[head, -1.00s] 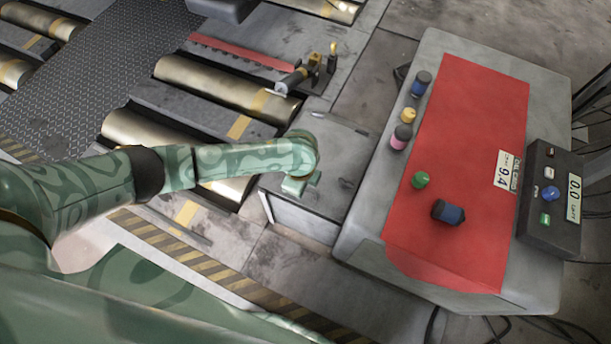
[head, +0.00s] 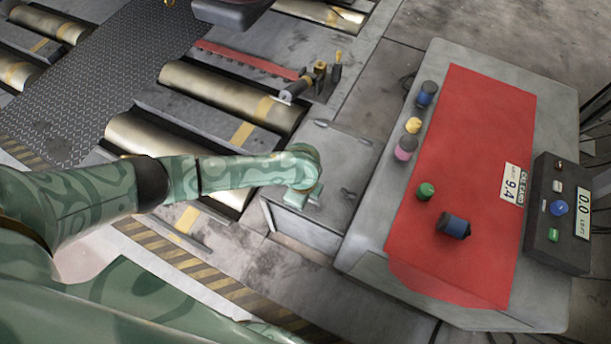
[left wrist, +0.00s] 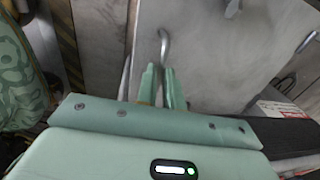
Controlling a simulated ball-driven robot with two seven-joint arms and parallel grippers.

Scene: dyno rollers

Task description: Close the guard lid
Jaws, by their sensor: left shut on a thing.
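The guard lid (head: 340,160) looks like a flat grey metal panel on top of a low box, between the rollers and the red-topped table. In the left wrist view the grey panel (left wrist: 215,65) fills the upper middle, with a curved metal handle (left wrist: 164,48) just beyond the fingers. My left gripper (head: 301,197) is at the near left part of the box. In the left wrist view its fingers (left wrist: 163,90) are close together, shut on what looks like the handle's end. The fingers hide the grip itself. I cannot tell how far the lid is tilted. My right gripper is not in view.
Metal rollers (head: 225,92) lie in the floor bed at left. A black clamp-like fixture (head: 318,78) stands behind the box. The red mat (head: 455,160) at right carries several small bottles and jars. A control box (head: 558,212) with buttons sits at its right edge.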

